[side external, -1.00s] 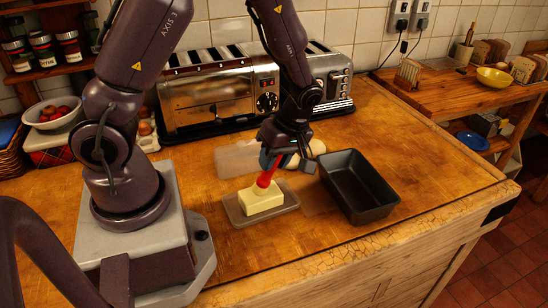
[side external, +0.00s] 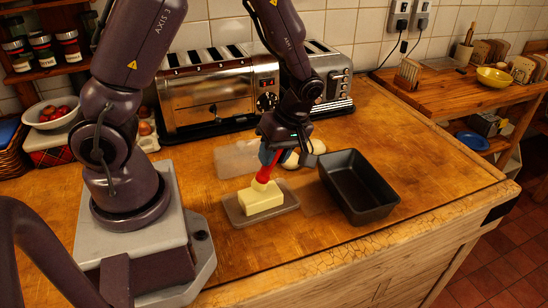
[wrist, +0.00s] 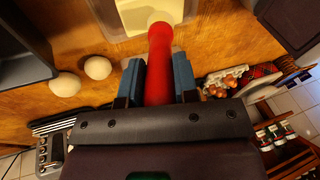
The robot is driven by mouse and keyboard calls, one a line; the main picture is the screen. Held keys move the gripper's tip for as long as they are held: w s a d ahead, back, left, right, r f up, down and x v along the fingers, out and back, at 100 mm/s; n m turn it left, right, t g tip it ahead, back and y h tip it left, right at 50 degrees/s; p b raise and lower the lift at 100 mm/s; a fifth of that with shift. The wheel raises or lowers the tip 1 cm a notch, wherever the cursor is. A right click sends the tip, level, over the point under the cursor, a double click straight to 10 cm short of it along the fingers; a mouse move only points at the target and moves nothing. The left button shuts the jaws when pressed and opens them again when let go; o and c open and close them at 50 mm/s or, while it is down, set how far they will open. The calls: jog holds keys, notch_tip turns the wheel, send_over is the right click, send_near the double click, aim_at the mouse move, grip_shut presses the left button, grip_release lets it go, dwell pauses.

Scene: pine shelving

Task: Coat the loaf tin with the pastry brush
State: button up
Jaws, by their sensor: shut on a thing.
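My gripper (side external: 272,152) is shut on the red handle of the pastry brush (side external: 268,172), which tilts with its pale head down. In the wrist view my gripper's blue finger pads (wrist: 160,82) clasp the red brush handle (wrist: 159,60) from both sides. The brush head is at the top of a pale yellow butter block (side external: 262,203); I cannot tell whether it touches. The butter lies on a flat grey dish (side external: 238,217). The dark, empty-looking loaf tin (side external: 372,212) stands to the right of the dish. Its corner shows at the left in the wrist view (wrist: 22,72).
Two eggs (wrist: 65,84) (wrist: 98,68) lie on the worktop behind the butter. A toaster (side external: 205,97) stands against the wall. A bowl of red fruit (side external: 50,120) is at the left. The front of the wooden worktop (side external: 280,250) is clear.

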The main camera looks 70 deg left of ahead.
jog(key=shift+r, duration=2.8)
jog(key=shift+w+f+m, duration=0.1)
jog(key=shift+w+m, duration=0.1)
jog(key=shift+m, duration=0.6)
jog(key=w+d+r+m+t+y, duration=0.1)
jog(key=w+d+m+t, duration=0.1)
jog(key=w+d+m, duration=0.7)
jog(key=w+d+r+m+t+y, duration=0.1)
jog(key=w+d+m, duration=0.4)
jog(key=w+m, duration=0.5)
jog(key=shift+w+d+f+n, duration=0.1)
jog(key=shift+w+f+n, duration=0.2)
jog(key=shift+f, duration=0.55)
jog(key=shift+w+a+f+n, duration=0.15)
jog(key=shift+f+n, duration=0.3)
jog(key=shift+f, duration=0.45)
jog(key=shift+w+d+f+n, duration=0.15)
jog(key=shift+w+f+n, duration=0.2)
jog(key=shift+f, duration=0.5)
